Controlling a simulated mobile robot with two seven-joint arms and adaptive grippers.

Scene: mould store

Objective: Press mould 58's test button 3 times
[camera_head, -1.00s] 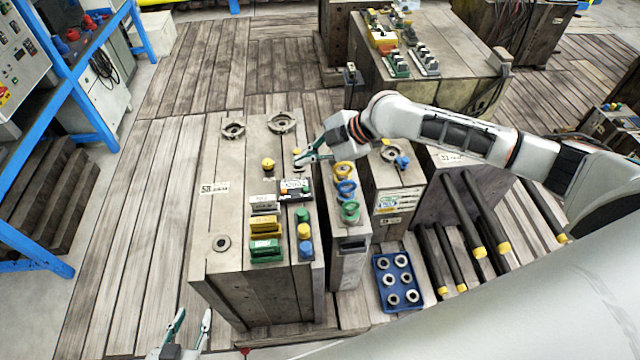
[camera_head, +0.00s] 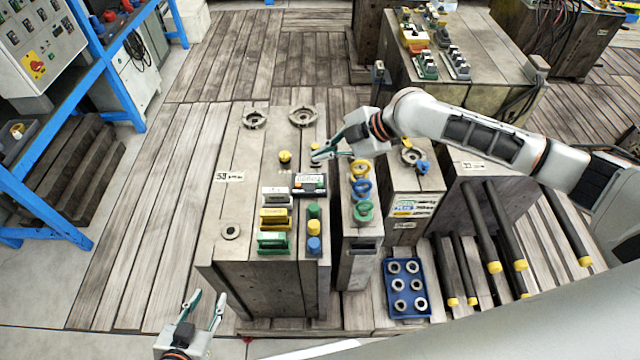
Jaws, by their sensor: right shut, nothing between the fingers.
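Mould 58 (camera_head: 222,215) is the large grey block left of centre in the head view, with a "58" label (camera_head: 229,176) on top. A small dark counter unit (camera_head: 310,184) with a white display and small coloured parts sits on its top. A yellow knob (camera_head: 285,157) stands left of my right gripper. I cannot tell for sure which part is the test button. My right gripper (camera_head: 316,158) is shut and empty, its tips over the mould's top just behind the counter unit; contact is unclear. My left gripper (camera_head: 209,296) is open and empty at the mould's front left.
Yellow, blue and green rings (camera_head: 361,188) stand on the narrow block to the right. A blue tray (camera_head: 392,307) of metal rings and several black rods (camera_head: 483,225) lie further right. A blue-framed rack (camera_head: 50,205) stands left. The plank floor between is clear.

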